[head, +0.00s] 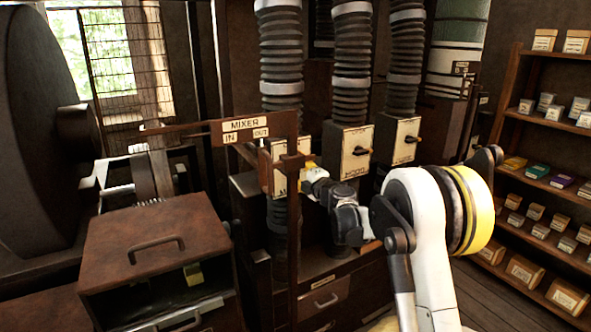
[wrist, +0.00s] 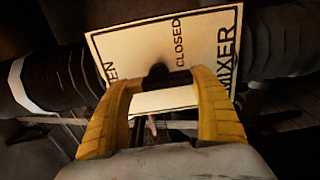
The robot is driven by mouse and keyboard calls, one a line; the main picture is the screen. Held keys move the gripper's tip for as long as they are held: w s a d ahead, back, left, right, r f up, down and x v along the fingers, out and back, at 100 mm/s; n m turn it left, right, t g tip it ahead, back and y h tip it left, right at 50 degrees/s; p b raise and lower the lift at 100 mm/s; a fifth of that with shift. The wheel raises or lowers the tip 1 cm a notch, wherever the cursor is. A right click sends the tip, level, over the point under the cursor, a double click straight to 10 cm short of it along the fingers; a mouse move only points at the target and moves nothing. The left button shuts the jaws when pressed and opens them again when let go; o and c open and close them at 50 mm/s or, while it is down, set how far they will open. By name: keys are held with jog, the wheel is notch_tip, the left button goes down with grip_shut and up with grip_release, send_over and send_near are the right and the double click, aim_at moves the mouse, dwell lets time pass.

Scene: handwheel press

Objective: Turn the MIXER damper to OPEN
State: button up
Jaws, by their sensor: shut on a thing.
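The MIXER damper plate (wrist: 205,50) is cream and fills the middle of the wrist view, with MIXER and CLOSED readable and OPEN partly covered at the left. In the head view the leftmost damper box (head: 277,150) is partly hidden by a brown post and my gripper. The damper's dark handle (wrist: 157,73) shows between my yellow fingers, and its pointing direction is hard to tell. My gripper (wrist: 164,82) is shut on this handle, in front of the plate. In the head view my gripper (head: 306,168) reaches the box from the right.
A brown post (head: 292,235) and a MIXER IN/OUT sign (head: 245,130) stand in front of the leftmost box. Shelves (head: 520,190) are at the right.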

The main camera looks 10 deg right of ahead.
jog(key=o, duration=1.2)
jog(key=shift+s, duration=0.1)
jog(key=v, duration=1.2)
jog(key=shift+r, duration=0.1)
